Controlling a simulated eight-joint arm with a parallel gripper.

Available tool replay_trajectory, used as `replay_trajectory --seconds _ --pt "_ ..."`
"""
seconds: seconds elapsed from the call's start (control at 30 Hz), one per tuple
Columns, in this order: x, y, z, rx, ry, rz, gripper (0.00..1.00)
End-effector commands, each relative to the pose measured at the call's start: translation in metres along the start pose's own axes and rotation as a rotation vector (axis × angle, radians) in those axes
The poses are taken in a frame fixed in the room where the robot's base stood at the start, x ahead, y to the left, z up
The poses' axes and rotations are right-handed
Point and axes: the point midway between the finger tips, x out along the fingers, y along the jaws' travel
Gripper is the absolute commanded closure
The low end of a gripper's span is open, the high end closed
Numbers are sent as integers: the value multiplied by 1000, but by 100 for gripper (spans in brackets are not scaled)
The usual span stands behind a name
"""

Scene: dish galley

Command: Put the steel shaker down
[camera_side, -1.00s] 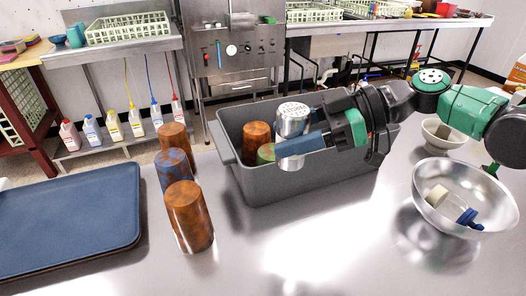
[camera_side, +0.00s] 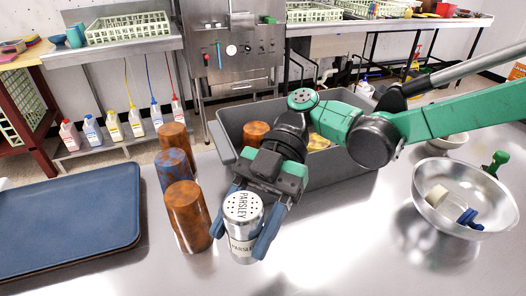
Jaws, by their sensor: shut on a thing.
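The steel shaker (camera_side: 243,228), with a perforated lid and a PARSLEY label, is held between the two blue fingers of my gripper (camera_side: 241,225). It looks roughly upright, in front of the grey bin and just right of the nearest brown tumbler. I cannot tell whether its base touches the steel counter (camera_side: 320,245) or hangs just above it. My gripper is shut on the shaker's sides.
Brown tumblers (camera_side: 188,216) and a blue-brown tumbler (camera_side: 174,171) stand in a row close to the left. A blue tray (camera_side: 70,222) lies farther left. The grey bin (camera_side: 345,172) is behind; a steel bowl (camera_side: 462,200) is right. Front-right counter is clear.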

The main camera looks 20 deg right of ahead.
Motion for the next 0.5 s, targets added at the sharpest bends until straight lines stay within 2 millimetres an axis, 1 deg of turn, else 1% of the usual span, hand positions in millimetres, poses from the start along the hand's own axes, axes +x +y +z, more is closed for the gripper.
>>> replay_trajectory --seconds 0.03,0.1,0.2,0.5 --pt "5 1 12 0 0 1 100" --pt "10 0 25 1 0 1 100" --pt "16 0 39 1 0 1 100" --pt "25 0 60 1 0 2 100"
